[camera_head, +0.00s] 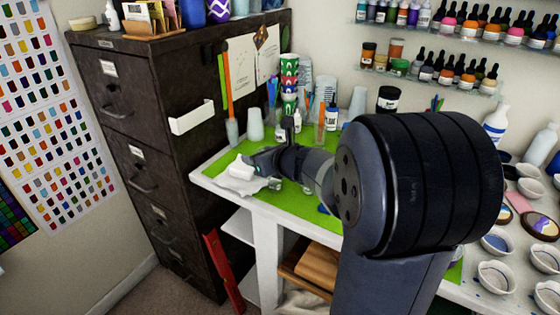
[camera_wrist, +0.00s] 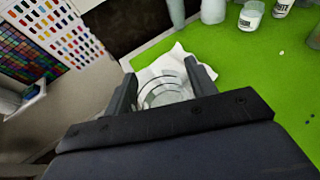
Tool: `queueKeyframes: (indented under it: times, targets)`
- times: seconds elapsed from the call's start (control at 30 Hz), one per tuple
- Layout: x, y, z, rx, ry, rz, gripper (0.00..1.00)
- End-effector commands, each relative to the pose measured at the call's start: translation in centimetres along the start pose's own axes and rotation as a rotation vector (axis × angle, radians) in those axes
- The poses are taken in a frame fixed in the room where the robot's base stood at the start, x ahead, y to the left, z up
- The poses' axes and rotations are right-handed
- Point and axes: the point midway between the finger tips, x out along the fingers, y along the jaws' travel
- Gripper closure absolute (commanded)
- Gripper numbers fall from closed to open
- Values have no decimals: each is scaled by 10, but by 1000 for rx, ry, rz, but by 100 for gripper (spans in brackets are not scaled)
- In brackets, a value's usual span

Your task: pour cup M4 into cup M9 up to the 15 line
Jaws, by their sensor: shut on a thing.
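My gripper (camera_wrist: 163,82) is shut on a clear see-through cup (camera_wrist: 166,96), which sits between its two fingers in the wrist view. The lower part of the cup is hidden by my gripper's body. I cannot read a mark on it or tell its fill level or tilt. In the head view my gripper (camera_head: 262,162) is over the left end of the green mat (camera_head: 290,203), beside a crumpled white cloth or paper (camera_head: 249,185). No M4 or M9 label is legible.
A dark filing cabinet (camera_head: 150,120) stands left of the table. Stacked patterned cups (camera_head: 289,80), pale upturned cups (camera_head: 255,124) and bottles (camera_head: 332,116) line the back of the mat. White bowls (camera_head: 497,277) crowd the right. Bare mat shows right of my gripper in the wrist view.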

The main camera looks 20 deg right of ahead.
Motion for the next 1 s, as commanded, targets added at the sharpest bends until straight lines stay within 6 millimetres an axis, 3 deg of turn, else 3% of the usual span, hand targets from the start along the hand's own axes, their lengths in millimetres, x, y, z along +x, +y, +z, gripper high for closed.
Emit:
queueKeyframes:
  times: [0.13,0.37,0.83,1.0]
  targets:
    - [8,12,2,11,-5,4,70]
    - [5,7,10,180,-28,69,70]
    - [5,-9,4,877,-141,360,70]
    - [4,-8,5,863,-142,358,70]
